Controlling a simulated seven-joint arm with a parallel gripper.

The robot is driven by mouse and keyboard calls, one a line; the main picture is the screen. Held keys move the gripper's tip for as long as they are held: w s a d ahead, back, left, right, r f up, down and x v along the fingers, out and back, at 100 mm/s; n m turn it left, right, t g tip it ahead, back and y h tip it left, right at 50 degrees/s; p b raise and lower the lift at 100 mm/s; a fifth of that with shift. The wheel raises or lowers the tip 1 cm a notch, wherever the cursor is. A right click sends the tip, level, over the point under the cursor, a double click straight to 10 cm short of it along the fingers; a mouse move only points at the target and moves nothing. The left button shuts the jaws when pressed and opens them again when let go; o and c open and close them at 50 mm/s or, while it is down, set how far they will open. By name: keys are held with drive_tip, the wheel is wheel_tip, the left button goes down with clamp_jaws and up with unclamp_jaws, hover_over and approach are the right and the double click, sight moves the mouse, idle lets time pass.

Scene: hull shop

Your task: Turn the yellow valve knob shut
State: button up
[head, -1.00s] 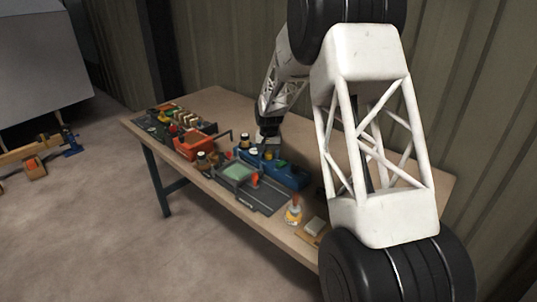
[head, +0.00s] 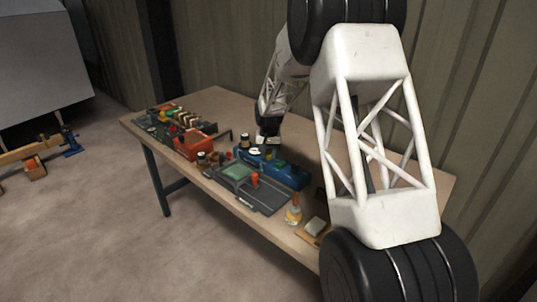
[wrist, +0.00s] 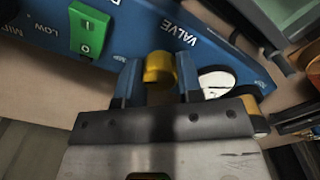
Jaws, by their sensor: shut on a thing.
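The yellow valve knob (wrist: 160,66) shows in the wrist view, on the blue panel (wrist: 215,18) beside the printed word VALVE. My gripper (wrist: 157,78) has its two blue-grey fingers on either side of the knob and is shut on it. The knob's lower part is shaded between the fingers. In the head view my gripper (head: 268,139) is small, at the blue panel unit (head: 288,175) on the bench. The knob is too small and covered there to make out its angle.
Beside the knob are a white round dial (wrist: 217,83) and a green rocker switch (wrist: 94,30). On the bench (head: 215,98), an orange-red box (head: 190,147) and a green-topped fixture (head: 238,172) stand close by.

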sight(268, 153)
drive_tip(key=n, duration=0.5)
drive_tip(key=shift+n, duration=0.4)
drive_tip(key=n, duration=0.5)
drive_tip(key=shift+n, duration=0.3)
drive_tip(key=o, duration=0.9)
drive_tip(key=shift+r, duration=3.9)
